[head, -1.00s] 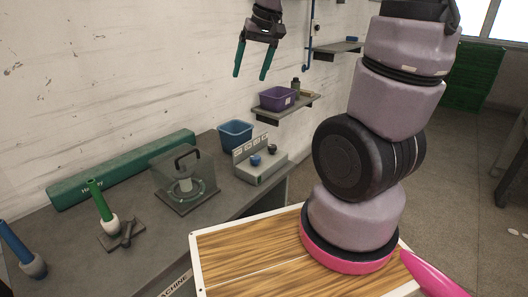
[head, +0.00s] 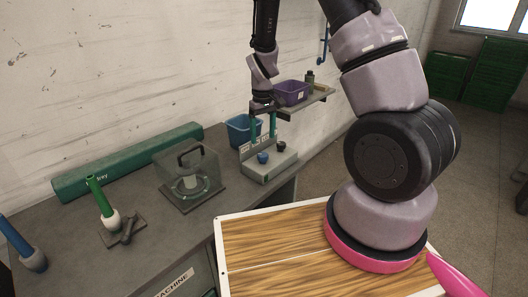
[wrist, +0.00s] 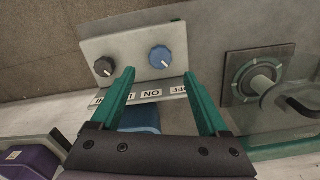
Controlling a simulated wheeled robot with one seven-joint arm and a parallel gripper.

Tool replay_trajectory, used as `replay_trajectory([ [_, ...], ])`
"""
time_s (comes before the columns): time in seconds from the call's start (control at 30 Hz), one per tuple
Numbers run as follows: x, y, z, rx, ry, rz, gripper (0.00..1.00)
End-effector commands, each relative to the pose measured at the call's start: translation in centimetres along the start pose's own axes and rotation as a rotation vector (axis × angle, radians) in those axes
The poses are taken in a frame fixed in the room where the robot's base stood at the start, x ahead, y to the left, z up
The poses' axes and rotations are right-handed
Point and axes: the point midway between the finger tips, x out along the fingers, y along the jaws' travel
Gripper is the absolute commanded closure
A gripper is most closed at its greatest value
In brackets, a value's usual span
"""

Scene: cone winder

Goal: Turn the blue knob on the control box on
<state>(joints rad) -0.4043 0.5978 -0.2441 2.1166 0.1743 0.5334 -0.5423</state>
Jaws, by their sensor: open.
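The grey control box (head: 268,171) stands near the right end of the bench, with an upright labelled panel at its back. Its blue knob (head: 262,158) is on the left of the top and a black knob (head: 281,146) on the right. In the wrist view the blue knob (wrist: 160,57) sits ahead of the fingertips, between their lines, and the black knob (wrist: 104,67) is to its left. The labels there appear upside down; one reads ON. My gripper (head: 263,140) is open, fingers pointing down, behind and above the box. Nothing is between the fingers, which seem apart from the knob.
A blue bin (head: 238,131) stands behind the box, close to my gripper. A clear cover with a black handle (head: 187,172) is left of the box. A purple bin (head: 291,93) sits on the wall shelf. Green (head: 103,203) and blue (head: 22,244) handled tools stand further left.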

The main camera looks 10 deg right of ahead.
Motion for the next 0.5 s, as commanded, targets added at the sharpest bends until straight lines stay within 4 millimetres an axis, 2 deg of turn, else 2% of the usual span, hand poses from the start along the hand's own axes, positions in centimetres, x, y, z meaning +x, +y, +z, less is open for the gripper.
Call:
replay_trajectory([
  [0.03, 1.2, 0.0, 0.1, 0.001, -0.005, 0.0, 0.22],
  [0.23, 4.8, 0.0, 0.1, 0.002, -0.003, 0.0, 0.22],
  [0.5, 7.2, 0.0, 0.0, 0.0, 0.001, 0.0, 0.22],
])
